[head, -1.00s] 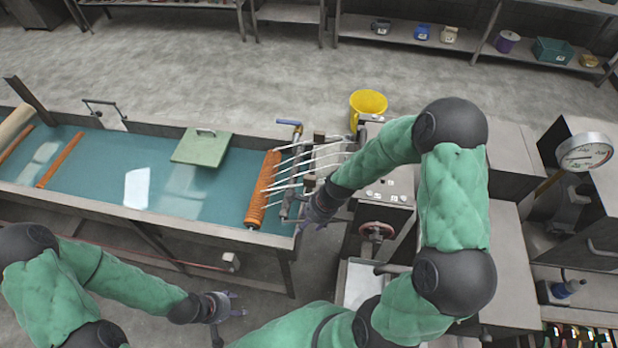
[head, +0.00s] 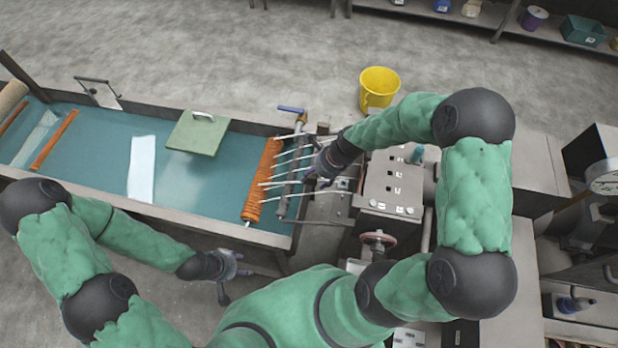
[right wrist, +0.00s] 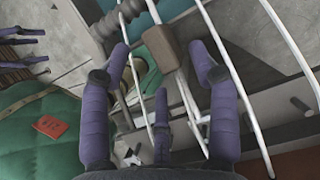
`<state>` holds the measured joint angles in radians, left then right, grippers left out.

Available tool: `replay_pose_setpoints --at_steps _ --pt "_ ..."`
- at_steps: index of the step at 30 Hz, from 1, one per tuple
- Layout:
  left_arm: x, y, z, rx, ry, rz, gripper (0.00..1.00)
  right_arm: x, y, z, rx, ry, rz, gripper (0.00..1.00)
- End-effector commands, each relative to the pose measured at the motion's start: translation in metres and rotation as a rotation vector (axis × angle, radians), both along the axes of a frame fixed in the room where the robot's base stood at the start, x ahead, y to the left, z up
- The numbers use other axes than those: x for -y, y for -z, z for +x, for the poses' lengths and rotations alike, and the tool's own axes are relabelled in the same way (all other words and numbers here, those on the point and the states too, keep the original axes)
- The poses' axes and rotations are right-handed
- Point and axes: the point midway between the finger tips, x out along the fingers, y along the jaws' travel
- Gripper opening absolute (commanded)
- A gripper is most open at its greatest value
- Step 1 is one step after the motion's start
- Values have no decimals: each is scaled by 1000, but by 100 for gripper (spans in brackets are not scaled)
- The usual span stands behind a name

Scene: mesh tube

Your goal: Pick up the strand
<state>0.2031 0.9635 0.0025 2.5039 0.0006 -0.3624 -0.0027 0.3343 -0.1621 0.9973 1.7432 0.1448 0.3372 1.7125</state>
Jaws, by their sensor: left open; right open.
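Several white strands (head: 284,184) run from the orange grooved roller (head: 262,180) at the bath's right end toward the machine on the right. My right gripper (head: 318,172) is over the strands, between the roller and the machine. In the right wrist view my right gripper (right wrist: 162,62) has its purple fingers spread, with white strands (right wrist: 238,90) passing behind and between them. I cannot tell whether any finger touches a strand. My left gripper (head: 238,270) is open and empty, low in front of the bath, away from the strands.
The water bath (head: 95,168) holds a green lid with a handle (head: 198,134). A blue-handled valve (head: 291,110) stands at its right end. A yellow bucket (head: 379,88) is on the floor behind. The grey machine (head: 392,183) with a red handwheel (head: 379,238) sits beside my right arm.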

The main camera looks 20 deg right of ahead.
Motion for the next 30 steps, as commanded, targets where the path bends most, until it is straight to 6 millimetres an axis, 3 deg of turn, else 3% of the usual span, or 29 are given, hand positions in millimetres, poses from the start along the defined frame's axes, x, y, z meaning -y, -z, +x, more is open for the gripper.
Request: replay_pose_setpoints --at_steps 10,18,28,29,30 --pt "0 2 0 1 1 0 58 -9 27 7 -2 -2 0 61" --pt "0 3 0 1 1 0 58 -19 61 16 -1 -2 -1 61" --pt "0 3 0 1 1 0 58 -21 67 18 1 -1 -1 61" --pt "0 3 0 1 1 0 58 -21 67 18 1 -1 -1 58" --pt "0 3 0 1 1 0 58 -21 67 18 1 -1 -1 47"
